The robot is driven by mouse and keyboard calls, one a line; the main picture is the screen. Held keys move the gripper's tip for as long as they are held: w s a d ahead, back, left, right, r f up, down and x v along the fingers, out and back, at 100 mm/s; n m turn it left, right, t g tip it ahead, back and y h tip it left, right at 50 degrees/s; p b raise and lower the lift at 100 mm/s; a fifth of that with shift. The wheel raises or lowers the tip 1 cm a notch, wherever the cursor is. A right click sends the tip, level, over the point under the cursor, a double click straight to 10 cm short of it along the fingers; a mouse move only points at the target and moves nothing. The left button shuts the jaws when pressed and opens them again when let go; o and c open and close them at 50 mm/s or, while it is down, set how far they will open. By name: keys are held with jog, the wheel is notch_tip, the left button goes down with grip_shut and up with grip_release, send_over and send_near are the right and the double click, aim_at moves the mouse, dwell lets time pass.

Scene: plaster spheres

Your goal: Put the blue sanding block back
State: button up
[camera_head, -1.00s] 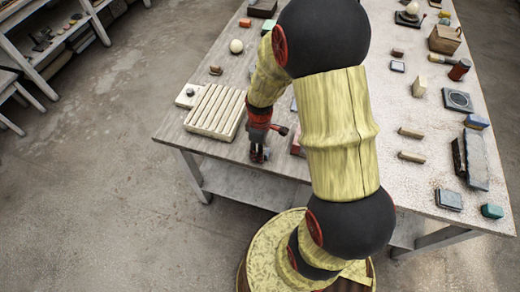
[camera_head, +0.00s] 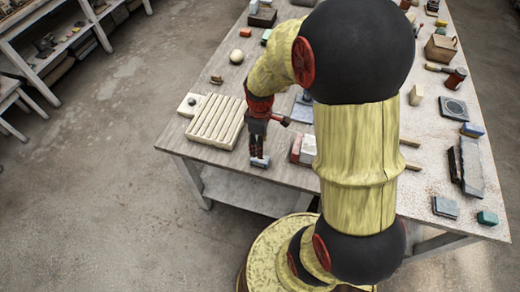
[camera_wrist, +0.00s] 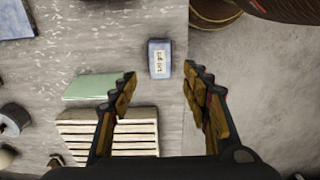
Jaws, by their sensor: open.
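A small blue block (camera_wrist: 159,62) with a white label lies flat on the table near its edge. In the head view the block (camera_head: 260,162) looks grey-blue and sits at the front edge, just under my fingertips. My gripper (camera_head: 257,150) points down above it. In the wrist view my gripper (camera_wrist: 161,72) is open, with one finger on each side of the block's line and nothing between them. The gap in height between fingertips and block is hard to judge.
A cream ridged rack (camera_head: 215,122) stands left of my gripper. A pale green slab (camera_wrist: 92,86) lies beside it in the wrist view. A flat blue piece (camera_head: 302,108) and a red-and-white block (camera_head: 303,150) lie to the right. Several other items fill the right side.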

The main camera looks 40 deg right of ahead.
jog(key=s+a+r+m+t, duration=0.1)
jog(key=a+r+m, duration=0.15)
jog(key=r, duration=0.55)
jog(key=s+a+r+m+t, duration=0.1)
jog(key=s+a+r, duration=0.15)
jog(key=r, duration=0.45)
jog(key=s+a+r+m+t, duration=0.3)
jog(key=s+a+r, duration=0.4)
jog(key=r, duration=0.3)
jog(key=shift+s+m+t, duration=0.3)
jog(key=shift+s+m, duration=0.25)
jog(key=shift+s, duration=0.35)
